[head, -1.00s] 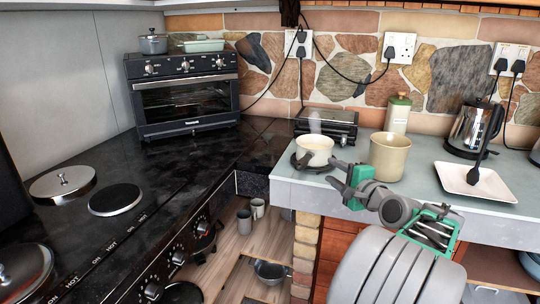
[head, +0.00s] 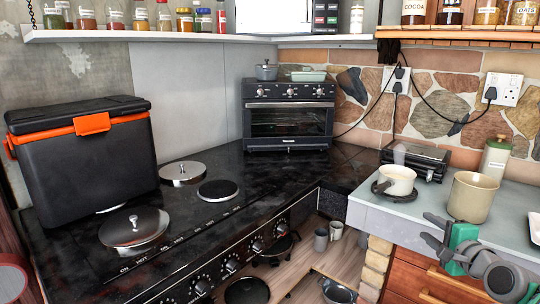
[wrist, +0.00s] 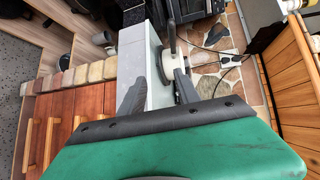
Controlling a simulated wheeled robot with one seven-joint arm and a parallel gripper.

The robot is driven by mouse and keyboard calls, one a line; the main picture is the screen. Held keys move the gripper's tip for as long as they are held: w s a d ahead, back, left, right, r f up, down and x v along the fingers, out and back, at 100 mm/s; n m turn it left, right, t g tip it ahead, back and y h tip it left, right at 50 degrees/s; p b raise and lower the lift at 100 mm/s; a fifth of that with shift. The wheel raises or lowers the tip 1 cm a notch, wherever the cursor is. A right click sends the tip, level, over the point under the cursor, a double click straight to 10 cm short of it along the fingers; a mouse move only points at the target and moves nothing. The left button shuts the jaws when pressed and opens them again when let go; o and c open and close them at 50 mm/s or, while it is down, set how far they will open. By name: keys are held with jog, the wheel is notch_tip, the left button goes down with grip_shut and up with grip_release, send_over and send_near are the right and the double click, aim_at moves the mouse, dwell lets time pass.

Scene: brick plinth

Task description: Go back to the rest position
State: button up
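My gripper (head: 430,229) is at the right of the head view, in front of the grey counter's front edge. Its two dark fingers stand apart, with nothing between them. In the wrist view my gripper (wrist: 160,78) also shows open and empty, the fingers pointing toward the counter. A steaming cream pot (head: 398,178) stands on the counter (head: 407,208), beyond the fingers and apart from them. A beige canister (head: 472,197) stands to the right of the pot.
A black toaster oven (head: 289,118) stands in the back corner. A black cooler with orange trim (head: 85,160) stands on the dark stove top (head: 190,228) at the left. A black grill (head: 415,160) and a green-lidded jar (head: 494,160) stand behind the pot.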

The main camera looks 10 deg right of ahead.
jog(key=w+a+n+g+y+p, duration=0.25)
jog(key=a+n+p, duration=0.2)
jog(key=a, duration=0.65)
jog(key=w+a+n+g+y+p, duration=0.1)
jog(key=a+n+g+p, duration=0.3)
jog(key=a, duration=0.7)
jog(key=s+a+f+n+g+p, duration=0.1)
jog(key=s+a+n+g+p, duration=0.4)
jog(key=s+a+n, duration=0.6)
jog(key=s+a+h, duration=0.1)
jog(key=s+a, duration=0.3)
jog(key=shift+a+p, duration=0.3)
jog(key=shift+a, duration=0.05)
jog(key=shift+f, duration=0.1)
